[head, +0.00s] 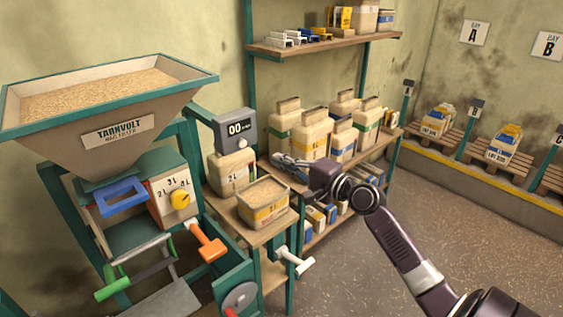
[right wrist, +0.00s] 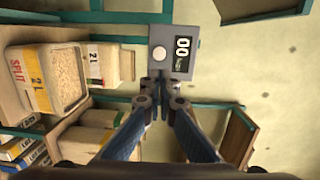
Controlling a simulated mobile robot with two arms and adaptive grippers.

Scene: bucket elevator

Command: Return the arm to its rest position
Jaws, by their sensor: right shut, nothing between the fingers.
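My right gripper (head: 276,160) is shut and empty in the head view. It is held in the air in front of the shelf rack, to the right of the grey display box (head: 235,128) and above the open grain container (head: 264,201). In the right wrist view my right gripper (right wrist: 162,82) points toward the display box (right wrist: 174,52), with its fingertips together and nothing between them. My right arm reaches in from the lower right of the head view. My left gripper does not show.
A hopper (head: 110,100) full of grain stands at the left, with a yellow dial (head: 180,199) and an orange handle (head: 205,241) below. A shelf (head: 300,46) holds packages behind the gripper. Pallets with sacks (head: 438,121) line the right wall. The floor (head: 460,225) at right is clear.

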